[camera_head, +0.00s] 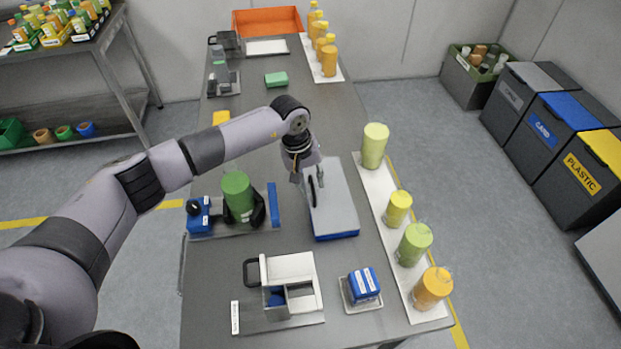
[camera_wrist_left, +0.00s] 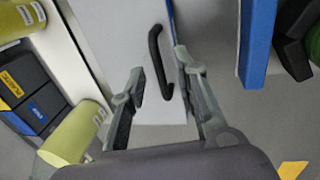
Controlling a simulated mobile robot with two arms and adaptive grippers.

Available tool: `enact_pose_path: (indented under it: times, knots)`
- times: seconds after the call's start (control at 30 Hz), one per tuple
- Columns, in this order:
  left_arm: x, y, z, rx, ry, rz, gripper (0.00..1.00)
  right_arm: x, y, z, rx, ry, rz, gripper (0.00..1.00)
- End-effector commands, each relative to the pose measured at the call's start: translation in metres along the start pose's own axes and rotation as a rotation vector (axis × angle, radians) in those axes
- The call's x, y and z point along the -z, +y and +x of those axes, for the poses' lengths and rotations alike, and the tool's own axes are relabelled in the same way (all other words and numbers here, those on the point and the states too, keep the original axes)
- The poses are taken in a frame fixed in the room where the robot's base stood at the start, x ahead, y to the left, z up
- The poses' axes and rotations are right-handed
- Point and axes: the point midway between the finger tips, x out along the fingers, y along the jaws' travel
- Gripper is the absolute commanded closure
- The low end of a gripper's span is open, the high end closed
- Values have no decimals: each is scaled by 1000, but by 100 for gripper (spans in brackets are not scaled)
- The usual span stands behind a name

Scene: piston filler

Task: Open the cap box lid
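The cap box seems to be the long box with a flat light grey lid (camera_head: 338,200) and a blue base (camera_head: 337,236), in the middle of the table. The lid lies flat on it. A black bar handle (camera_head: 312,190) runs along the lid's left side. My left gripper (camera_head: 308,178) points down over this handle. In the left wrist view its two fingers (camera_wrist_left: 160,70) are apart, with the black handle (camera_wrist_left: 156,62) showing between them. I cannot tell whether they touch it. My right gripper is not in view.
A green cylinder (camera_head: 238,194) stands in a blue-and-black fixture left of the box. Green, yellow and orange containers (camera_head: 398,208) stand on a white strip at right. A white box with a handle (camera_head: 290,267) and a blue block (camera_head: 363,285) sit in front.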

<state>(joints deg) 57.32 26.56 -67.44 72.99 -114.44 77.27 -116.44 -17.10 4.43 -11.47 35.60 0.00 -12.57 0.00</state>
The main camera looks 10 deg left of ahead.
Motion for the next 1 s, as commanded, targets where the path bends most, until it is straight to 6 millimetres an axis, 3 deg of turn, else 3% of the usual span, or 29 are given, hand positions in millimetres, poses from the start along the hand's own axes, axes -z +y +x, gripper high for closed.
enact_pose_path:
  times: [0.2,0.6,1.0]
  knots:
    - [0,0,0,0,0,0,73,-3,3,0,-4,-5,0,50]
    - [0,0,0,0,0,0,100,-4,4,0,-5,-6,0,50]
    - [0,0,-1,0,0,-1,100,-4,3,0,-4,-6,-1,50]
